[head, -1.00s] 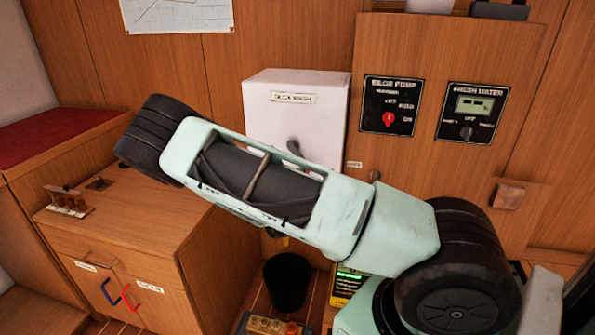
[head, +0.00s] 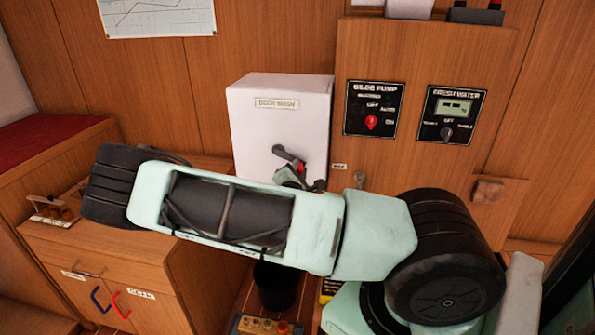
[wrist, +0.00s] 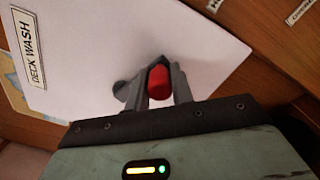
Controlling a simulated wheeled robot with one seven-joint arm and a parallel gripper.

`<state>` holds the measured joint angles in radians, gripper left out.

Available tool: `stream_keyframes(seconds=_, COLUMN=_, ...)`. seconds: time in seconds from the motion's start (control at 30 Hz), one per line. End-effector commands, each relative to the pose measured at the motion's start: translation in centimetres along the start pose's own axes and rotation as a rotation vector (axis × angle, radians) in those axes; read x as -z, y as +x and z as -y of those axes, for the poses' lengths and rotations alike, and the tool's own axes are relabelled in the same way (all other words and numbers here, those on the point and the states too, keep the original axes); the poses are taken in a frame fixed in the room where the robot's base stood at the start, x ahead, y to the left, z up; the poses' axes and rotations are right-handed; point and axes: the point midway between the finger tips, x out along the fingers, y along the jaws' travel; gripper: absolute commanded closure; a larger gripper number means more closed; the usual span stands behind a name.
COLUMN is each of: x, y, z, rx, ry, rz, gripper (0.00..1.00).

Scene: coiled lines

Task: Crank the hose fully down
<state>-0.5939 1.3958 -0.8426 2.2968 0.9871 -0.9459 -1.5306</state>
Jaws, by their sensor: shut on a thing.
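A white box labelled "DECK WASH" (head: 255,130) is mounted on the wood wall in the head view, and its white face (wrist: 90,85) fills much of the wrist view. A dark grey crank arm (head: 285,153) sits on its front, with a red knob (wrist: 158,80) at its end. My gripper (wrist: 156,88) is shut on the red knob, with one finger on each side. In the head view my gripper (head: 302,172) is partly hidden behind my arm. The hose itself is not clearly visible; the lower part of the box is hidden by my arm.
Right of the box are a bilge pump panel (head: 371,108) and a fresh water panel (head: 450,115). A wooden cabinet (head: 150,255) stands at the left. A black bucket (head: 277,287) and a box with buttons (head: 265,325) are on the floor below my arm.

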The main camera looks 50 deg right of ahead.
Motion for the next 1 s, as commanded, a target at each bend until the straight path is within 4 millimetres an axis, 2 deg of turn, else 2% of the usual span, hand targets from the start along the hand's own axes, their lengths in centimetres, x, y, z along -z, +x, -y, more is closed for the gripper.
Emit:
stream_keyframes(seconds=0.33, x=-0.4, y=-0.1, z=0.4, rx=0.011, ry=-0.005, rz=0.007, gripper=1.0)
stream_keyframes(seconds=0.37, x=-0.4, y=-0.1, z=0.4, rx=0.011, ry=-0.005, rz=0.007, gripper=0.71)
stream_keyframes(seconds=0.4, x=-0.4, y=-0.1, z=0.4, rx=0.011, ry=-0.005, rz=0.007, gripper=0.6)
stream_keyframes(seconds=0.43, x=-0.3, y=-0.1, z=0.4, rx=0.01, ry=-0.005, rz=0.007, gripper=0.55)
stream_keyframes(seconds=0.77, x=-0.1, y=-0.3, z=0.1, rx=0.003, ry=-0.003, rz=0.003, gripper=0.55)
stream_keyframes(seconds=0.87, x=0.0, y=-1.2, z=0.1, rx=0.002, ry=-0.003, rz=0.0, gripper=0.55)
stream_keyframes(seconds=1.0, x=0.1, y=-3.8, z=0.2, rx=0.002, ry=-0.004, rz=-0.002, gripper=0.55)
